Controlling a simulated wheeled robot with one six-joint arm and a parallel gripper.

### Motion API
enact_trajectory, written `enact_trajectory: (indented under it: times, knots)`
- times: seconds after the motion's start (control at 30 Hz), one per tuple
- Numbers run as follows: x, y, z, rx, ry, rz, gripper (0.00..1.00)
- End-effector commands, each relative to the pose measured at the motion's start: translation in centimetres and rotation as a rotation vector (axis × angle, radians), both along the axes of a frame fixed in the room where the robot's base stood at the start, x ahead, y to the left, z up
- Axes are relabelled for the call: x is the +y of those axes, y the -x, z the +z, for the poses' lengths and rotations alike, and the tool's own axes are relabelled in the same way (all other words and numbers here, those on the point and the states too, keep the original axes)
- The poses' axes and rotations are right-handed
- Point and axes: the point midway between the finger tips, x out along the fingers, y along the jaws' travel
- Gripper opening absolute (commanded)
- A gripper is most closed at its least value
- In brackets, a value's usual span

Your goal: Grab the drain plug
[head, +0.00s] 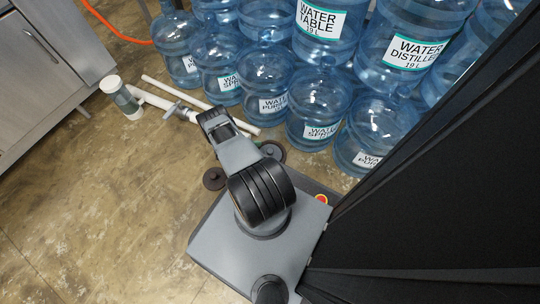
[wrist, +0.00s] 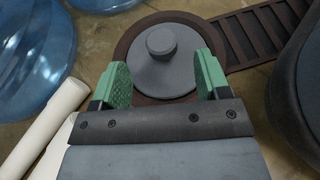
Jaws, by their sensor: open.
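The drain plug (wrist: 165,58) is a grey disc with a raised round knob (wrist: 161,41), seen at the top middle of the wrist view. It sits on a dark brown round drain rim. My gripper (wrist: 163,72) is open, with one green-padded finger on each side of the plug's near part. The knob stands beyond the fingertips in the picture, and nothing is between the pads that looks held. I cannot tell the height of the fingers above the plug.
A brown slotted drain channel (wrist: 262,35) runs right from the rim. Several blue water jugs (head: 319,105) crowd the back. White pipes (head: 160,100) and a white-capped cylinder (head: 120,98) lie left of my arm. A metal cabinet (head: 45,65) stands far left.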

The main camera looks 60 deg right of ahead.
Motion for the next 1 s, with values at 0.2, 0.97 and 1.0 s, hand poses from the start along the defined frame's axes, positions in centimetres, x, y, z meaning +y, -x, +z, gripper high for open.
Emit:
enact_trajectory:
  times: [0.2,0.97,1.0]
  knots:
    - [-0.7,0.8,-0.5,0.000,-0.001,-0.001,0.69]
    - [-3.9,4.1,-2.2,-0.001,-0.001,0.000,0.65]
    - [-3.9,4.1,-2.2,-0.001,-0.001,0.000,0.61]
